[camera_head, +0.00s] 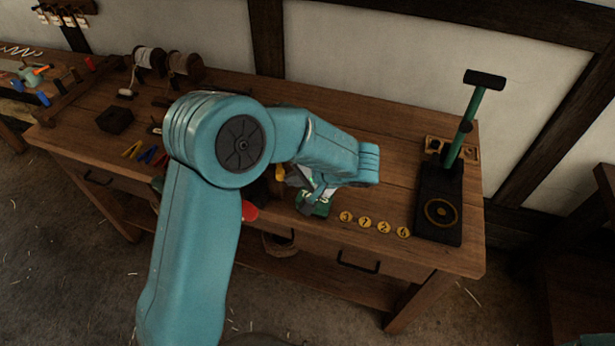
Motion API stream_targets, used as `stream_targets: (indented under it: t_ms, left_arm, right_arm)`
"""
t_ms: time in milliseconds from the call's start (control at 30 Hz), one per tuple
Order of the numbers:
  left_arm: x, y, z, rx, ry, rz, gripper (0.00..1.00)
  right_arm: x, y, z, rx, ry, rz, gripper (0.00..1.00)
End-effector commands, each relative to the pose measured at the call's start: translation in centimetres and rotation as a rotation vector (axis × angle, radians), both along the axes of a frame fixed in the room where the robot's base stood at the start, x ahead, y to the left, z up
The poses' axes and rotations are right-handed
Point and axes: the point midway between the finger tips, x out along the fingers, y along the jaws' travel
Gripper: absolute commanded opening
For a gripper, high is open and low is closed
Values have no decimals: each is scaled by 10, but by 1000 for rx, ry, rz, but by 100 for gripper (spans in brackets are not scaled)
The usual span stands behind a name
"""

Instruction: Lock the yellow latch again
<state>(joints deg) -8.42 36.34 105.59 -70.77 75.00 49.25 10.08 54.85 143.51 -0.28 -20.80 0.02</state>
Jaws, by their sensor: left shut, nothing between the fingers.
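My left arm comes up from the bottom and bends over the bench. My left gripper (308,203) points down at a small green object (320,206) near the bench's front edge. Its fingers look shut with nothing between them, and the arm partly covers them. A small yellow piece (279,173) shows just left of the gripper, mostly hidden by my arm. A yellow piece (131,150) also lies farther left, beside a blue one (148,155). I cannot tell which yellow piece is the latch or whether it is locked. My right gripper is not in view.
The wooden bench (400,160) runs along a pale wall. Several round yellow numbered discs (365,222) lie along its front edge. A black-based press with a green lever (468,125) stands at the right. Spools (150,60) and a dark block (115,120) are at the left.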

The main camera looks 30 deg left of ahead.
Motion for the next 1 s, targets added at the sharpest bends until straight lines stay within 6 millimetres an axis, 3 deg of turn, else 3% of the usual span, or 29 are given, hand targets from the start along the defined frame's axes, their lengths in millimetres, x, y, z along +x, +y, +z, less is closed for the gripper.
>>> stream_targets:
  t_ms: [467, 1000]
  left_arm:
    - [0, 4, -1, 0, -1, -5, 0]
    - [-4, 7, -4, 0, -3, -117, 0]
  right_arm:
    - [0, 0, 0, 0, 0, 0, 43]
    - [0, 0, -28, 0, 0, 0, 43]
